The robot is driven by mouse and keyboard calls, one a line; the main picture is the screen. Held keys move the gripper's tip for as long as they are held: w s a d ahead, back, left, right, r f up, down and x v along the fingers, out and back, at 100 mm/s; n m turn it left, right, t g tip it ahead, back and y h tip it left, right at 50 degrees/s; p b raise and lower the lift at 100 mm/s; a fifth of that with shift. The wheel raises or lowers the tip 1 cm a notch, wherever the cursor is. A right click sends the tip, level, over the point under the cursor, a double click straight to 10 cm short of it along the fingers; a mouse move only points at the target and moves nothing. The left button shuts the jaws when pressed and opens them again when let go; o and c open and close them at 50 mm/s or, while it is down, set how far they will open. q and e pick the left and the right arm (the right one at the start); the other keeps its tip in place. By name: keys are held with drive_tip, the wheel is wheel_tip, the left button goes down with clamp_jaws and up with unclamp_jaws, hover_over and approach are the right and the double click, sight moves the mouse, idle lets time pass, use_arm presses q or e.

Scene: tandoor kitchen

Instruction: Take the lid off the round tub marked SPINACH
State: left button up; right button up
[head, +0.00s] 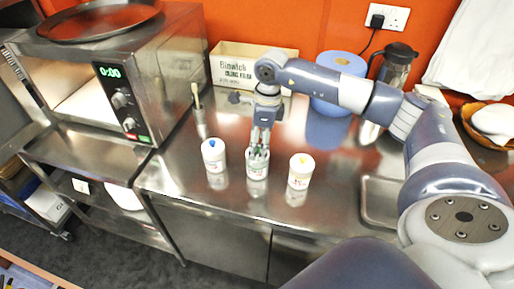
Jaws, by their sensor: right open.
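Three small round white tubs stand in a row on the steel counter. The left tub (213,157) has a white lid with a blue spot on top. The right tub (300,172) has a white lid with a yellow-orange spot. The middle tub (257,170) is partly covered by my right gripper (259,152), which points down over its top with its fingers open. I cannot tell whether the fingers touch its lid. The markings on the tubs are too small to read, so I cannot tell which says SPINACH. My left gripper is not in view.
A steel oven (160,85) stands at the left. Behind are a cardboard box (228,65), a blue round container (343,65) and a dark-lidded jug (397,66). A steel tray (372,205) lies at the right. The counter (230,205) before the tubs is clear.

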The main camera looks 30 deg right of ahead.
drive_tip(key=shift+s+f, duration=0.15)
drive_tip(key=shift+f, duration=0.6)
drive_tip(key=c, duration=0.6)
drive_tip(key=shift+a, duration=0.1)
drive_tip(key=c, duration=0.8)
drive_tip(key=shift+f, duration=0.1)
drive_tip(key=shift+c, duration=0.7)
